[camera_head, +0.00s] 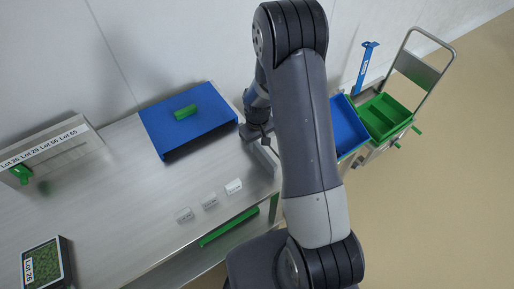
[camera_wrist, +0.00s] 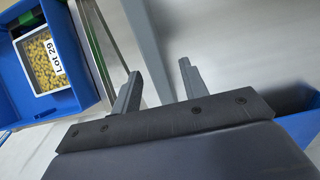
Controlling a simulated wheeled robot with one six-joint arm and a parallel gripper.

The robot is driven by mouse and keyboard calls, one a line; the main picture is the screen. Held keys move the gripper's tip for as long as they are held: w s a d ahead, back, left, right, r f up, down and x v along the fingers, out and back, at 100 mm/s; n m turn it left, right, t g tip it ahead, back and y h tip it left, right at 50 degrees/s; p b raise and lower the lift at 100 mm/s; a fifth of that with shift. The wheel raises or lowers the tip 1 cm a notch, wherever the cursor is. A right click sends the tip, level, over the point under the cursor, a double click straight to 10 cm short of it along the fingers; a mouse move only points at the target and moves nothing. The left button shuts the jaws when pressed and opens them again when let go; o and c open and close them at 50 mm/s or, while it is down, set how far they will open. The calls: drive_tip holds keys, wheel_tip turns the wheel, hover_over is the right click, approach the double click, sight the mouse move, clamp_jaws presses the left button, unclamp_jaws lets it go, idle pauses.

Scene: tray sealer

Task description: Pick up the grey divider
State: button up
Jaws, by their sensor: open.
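A grey bar, which looks like the grey divider (camera_head: 264,158), is at the right end of the steel table, partly hidden by my arm. In the wrist view the grey bar (camera_wrist: 148,42) runs from the top edge down between my two fingers. My gripper (camera_wrist: 160,68) is open, with one finger on each side of the bar and a gap visible on the right side. I cannot tell whether the left finger touches it. In the head view my gripper (camera_head: 264,138) is small and partly hidden, just above the bar.
A blue box (camera_head: 160,125) with a green handle stands at the table's back. Small white labels (camera_head: 210,202) line the front edge. A Lot 26 tray (camera_head: 66,262) is at lower left. Blue and green crates (camera_head: 408,112) are on a cart at right. A Lot 29 tray (camera_wrist: 62,82) sits in a blue crate.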

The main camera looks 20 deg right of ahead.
drive_tip(key=shift+w+f, duration=0.1)
drive_tip(key=shift+f, duration=1.35)
drive_tip(key=shift+c, duration=0.3)
clamp_jaws()
